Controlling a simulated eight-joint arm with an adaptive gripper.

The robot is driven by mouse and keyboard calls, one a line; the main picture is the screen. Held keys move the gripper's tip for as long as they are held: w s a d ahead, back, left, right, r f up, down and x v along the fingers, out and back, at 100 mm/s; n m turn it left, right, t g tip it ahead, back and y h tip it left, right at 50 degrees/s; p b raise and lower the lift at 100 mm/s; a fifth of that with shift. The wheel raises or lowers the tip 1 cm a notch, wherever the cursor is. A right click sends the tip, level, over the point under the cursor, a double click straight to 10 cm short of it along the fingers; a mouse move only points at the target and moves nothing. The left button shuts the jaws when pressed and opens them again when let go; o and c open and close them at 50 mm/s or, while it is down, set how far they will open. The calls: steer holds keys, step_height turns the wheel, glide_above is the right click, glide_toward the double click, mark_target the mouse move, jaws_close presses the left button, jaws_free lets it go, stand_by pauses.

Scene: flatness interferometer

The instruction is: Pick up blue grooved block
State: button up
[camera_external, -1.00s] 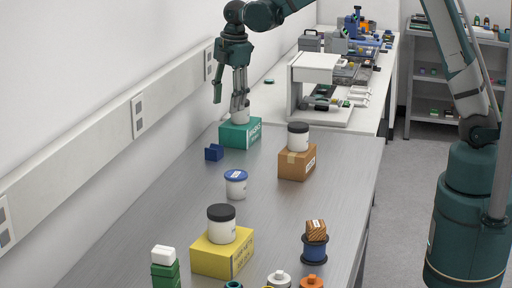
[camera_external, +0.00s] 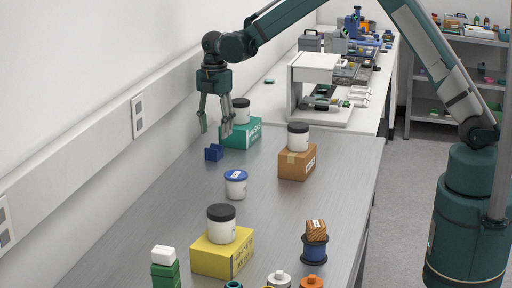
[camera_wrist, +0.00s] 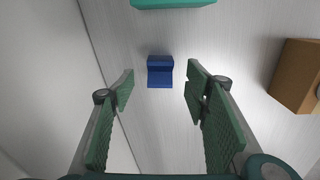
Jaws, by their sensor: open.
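The blue grooved block (camera_external: 214,152) sits on the metal table near the wall, just in front of the teal box. In the wrist view the blue grooved block (camera_wrist: 160,71) lies ahead of the space between the fingertips, with a groove across its top. My gripper (camera_external: 214,130) is open and empty, above the table over the block. Its two green-padded fingers (camera_wrist: 158,88) stand apart on either side of the block's line in the wrist view. Nothing is between them.
A teal box (camera_external: 240,134) with a black-lidded jar (camera_external: 241,113) stands right behind the block. A brown box (camera_external: 297,165) with another jar (camera_external: 298,137) is to the right. A blue-lidded jar (camera_external: 236,185) stands in front. The wall (camera_external: 100,120) is close on the left.

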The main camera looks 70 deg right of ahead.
mark_target(216, 146)
steer(key=shift+f, duration=0.1)
steer(key=shift+f, duration=1.2)
steer(key=shift+f, duration=0.1)
steer(key=shift+d+f, duration=0.1)
steer(key=shift+f, duration=2.4)
steer(key=c, duration=1.1)
steer(key=shift+r, duration=5)
